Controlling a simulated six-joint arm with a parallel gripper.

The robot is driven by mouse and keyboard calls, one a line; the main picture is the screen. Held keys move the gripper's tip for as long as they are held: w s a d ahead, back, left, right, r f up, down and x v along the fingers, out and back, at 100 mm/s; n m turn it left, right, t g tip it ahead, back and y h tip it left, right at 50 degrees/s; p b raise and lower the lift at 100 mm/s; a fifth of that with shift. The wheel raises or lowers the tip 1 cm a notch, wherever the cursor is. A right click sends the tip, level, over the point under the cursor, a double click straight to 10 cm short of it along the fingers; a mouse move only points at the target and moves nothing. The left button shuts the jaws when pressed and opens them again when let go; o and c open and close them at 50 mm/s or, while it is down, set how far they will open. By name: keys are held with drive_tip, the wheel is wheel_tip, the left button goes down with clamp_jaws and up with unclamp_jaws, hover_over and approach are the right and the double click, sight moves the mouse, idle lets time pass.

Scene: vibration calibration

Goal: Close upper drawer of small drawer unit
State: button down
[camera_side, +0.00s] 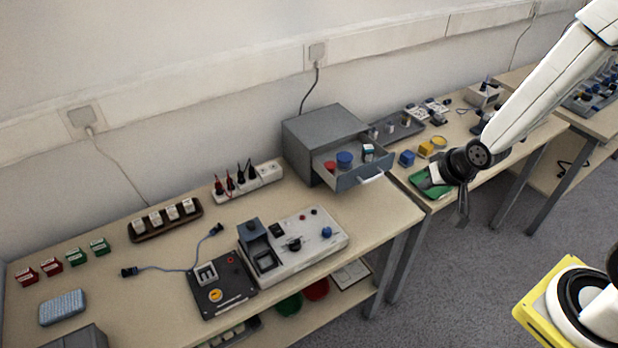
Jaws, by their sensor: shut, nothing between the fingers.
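The small grey drawer unit (324,131) stands at the back right of the near bench, against the wall side. Its upper drawer (359,182) is pulled out toward the right front, with a pale handle (371,179) on its front. Inside the open drawer lie a blue round item (344,159), a red item (330,166) and a small blue-and-white item (368,151). My gripper (462,219) hangs to the right of the drawer front, apart from it, fingers pointing down and shut with nothing held. Any lower drawer is hidden behind the open one.
A control box (310,240) and a black box (222,287) sit on the bench before the unit. A power strip (248,181) with plugs lies left of it. Another bench behind my gripper holds a green tray (428,184) and blue and yellow blocks. Floor is clear below my gripper.

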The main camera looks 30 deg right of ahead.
wheel_tip(320, 180, down, 10)
drive_tip(key=d+m+t, duration=0.2)
drive_tip(key=m+t, duration=0.7)
drive_tip(key=m, duration=0.4)
drive_tip(key=shift+w+d, duration=0.3)
drive_tip(key=shift+w, duration=0.1)
drive_tip(key=shift+w+r, duration=0.1)
approach(349, 153)
drive_tip(key=shift+s+d+f, duration=0.1)
drive_tip(key=shift+s+f, duration=0.35)
drive_tip(key=shift+s, duration=0.3)
drive_tip(key=shift+s+f, duration=0.4)
drive_tip(key=shift+s, duration=0.4)
drive_tip(key=shift+s+f, duration=0.45)
drive_tip(key=shift+s, duration=0.3)
drive_tip(key=shift+w, duration=0.1)
drive_tip(key=shift+y, duration=0.4)
drive_tip(key=w, duration=1.1)
drive_tip(key=shift+w, duration=0.25)
drive_tip(key=shift+w+r, duration=0.15)
drive_tip(key=shift+w, duration=0.45)
